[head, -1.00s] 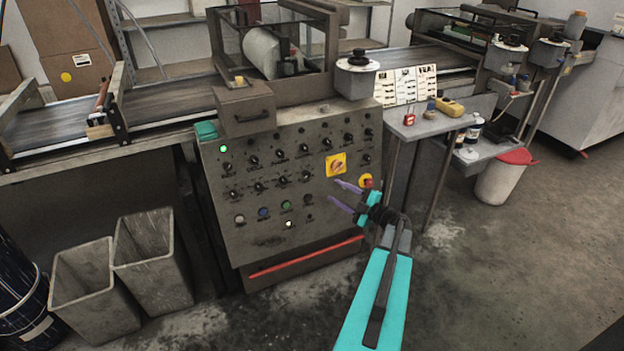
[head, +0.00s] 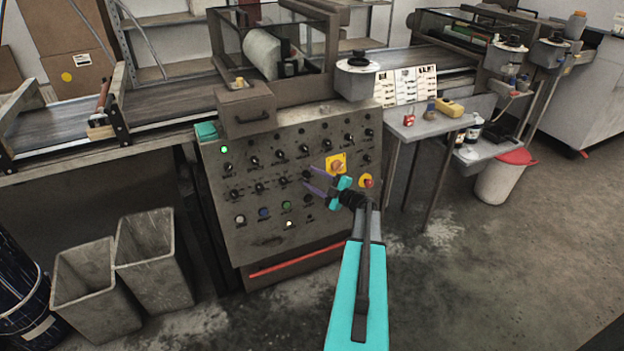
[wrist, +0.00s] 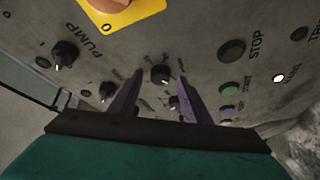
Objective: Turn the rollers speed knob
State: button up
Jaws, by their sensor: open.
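The grey control panel (head: 265,240) carries rows of small black knobs, with several coloured buttons below. My gripper (head: 308,176) is in front of its right half, jaws open and empty, with purple fingers. In the wrist view, one black knob (wrist: 160,75) with a pale pointer line appears between the two fingertips. I cannot tell whether the fingers touch it or how far they are from the panel. A second black knob (wrist: 174,103) is partly hidden behind the right finger. Labels near these knobs are too small to read, so I cannot tell which is the rollers speed knob.
A side table (head: 430,124) stands right of the panel. Two grey bins (head: 153,262) stand at the left. The floor in front is clear.

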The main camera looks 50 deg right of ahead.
jog(key=shift+w, duration=0.25)
jog(key=c, duration=0.9)
jog(key=shift+a, duration=0.25)
jog(key=shift+c, duration=0.7)
jog(key=shift+d, duration=0.2)
jog(key=shift+f, duration=0.1)
